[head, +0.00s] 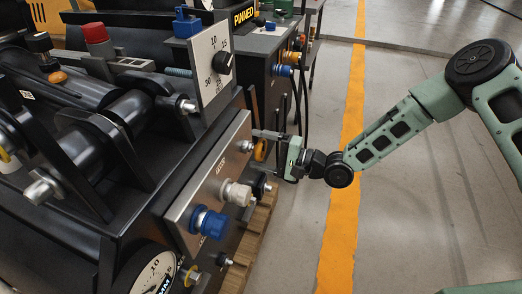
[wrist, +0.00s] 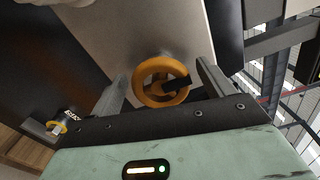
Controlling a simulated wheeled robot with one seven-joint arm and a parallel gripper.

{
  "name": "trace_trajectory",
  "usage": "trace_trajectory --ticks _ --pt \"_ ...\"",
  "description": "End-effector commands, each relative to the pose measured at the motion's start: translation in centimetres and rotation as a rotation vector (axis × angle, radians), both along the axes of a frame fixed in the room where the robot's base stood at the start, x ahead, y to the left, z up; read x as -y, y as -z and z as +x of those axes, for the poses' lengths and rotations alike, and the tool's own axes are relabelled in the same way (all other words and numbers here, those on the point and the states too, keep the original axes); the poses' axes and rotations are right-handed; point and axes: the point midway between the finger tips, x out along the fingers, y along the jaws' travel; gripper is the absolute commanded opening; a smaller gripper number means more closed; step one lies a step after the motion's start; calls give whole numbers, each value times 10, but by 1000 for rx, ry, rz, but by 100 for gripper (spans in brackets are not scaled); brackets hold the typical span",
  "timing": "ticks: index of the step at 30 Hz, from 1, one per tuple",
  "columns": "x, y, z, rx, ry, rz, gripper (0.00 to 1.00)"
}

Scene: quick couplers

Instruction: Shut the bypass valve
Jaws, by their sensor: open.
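An orange-yellow handwheel (head: 261,150), which I take for the bypass valve, is on the far end of the metal front panel (head: 200,195). It shows as a round rim with dark spokes in the wrist view (wrist: 143,83). My gripper (head: 260,137) reaches in from the right with its fingers at the wheel. In the wrist view my gripper (wrist: 161,83) is open, with one finger left and one right of the wheel. The wheel appears between them; I cannot tell whether either finger touches it.
A blue coupler (head: 210,222) and a white coupler (head: 235,193) stick out of the panel nearer the camera. A dial plate (head: 208,62) with a black knob stands above. Another machine labelled PINNED (head: 243,16) is behind. The floor (head: 420,225) to the right is clear.

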Motion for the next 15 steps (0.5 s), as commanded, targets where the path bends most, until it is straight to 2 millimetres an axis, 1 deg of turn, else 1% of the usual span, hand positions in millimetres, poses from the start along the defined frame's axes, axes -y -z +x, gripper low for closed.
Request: trace_trajectory --ticks 2,5,8,15 --pt "4 0 -1 1 1 -1 81" --pt "14 0 -4 0 3 -1 81" --pt "31 -1 -10 -1 4 0 81" --pt "84 -1 -29 -2 5 -2 81"
